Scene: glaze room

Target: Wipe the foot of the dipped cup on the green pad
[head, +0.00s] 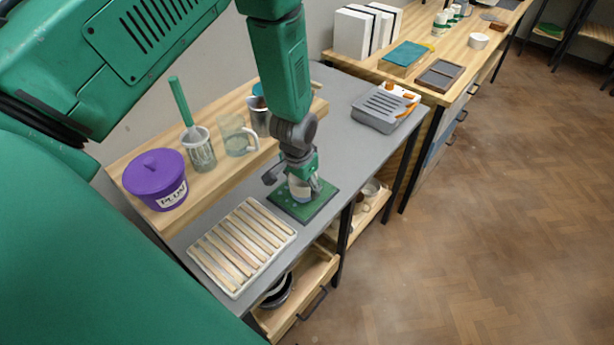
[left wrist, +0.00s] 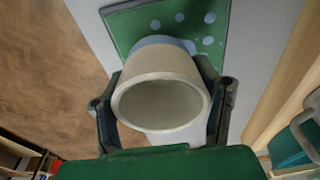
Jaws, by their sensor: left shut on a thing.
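The cup (left wrist: 160,88) is cream with a pale blue band at its far end, and its open mouth faces the left wrist camera. My left gripper (head: 302,188) is shut on the cup (head: 299,187), one finger on each side of it. The green pad (head: 318,207) lies on the grey table under the cup and has pale round spots; it also shows in the left wrist view (left wrist: 122,32). The cup's foot points to the pad. Whether it touches the pad I cannot tell. My right gripper is not in view.
A white-framed slatted wooden rack (head: 241,247) lies left of the pad. A purple lidded bucket (head: 156,180), a whisk in a glass and a clear jug (head: 236,136) stand on a raised wooden shelf behind. A grey tray (head: 384,108) is at the right. An open drawer (head: 300,290) juts out in front.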

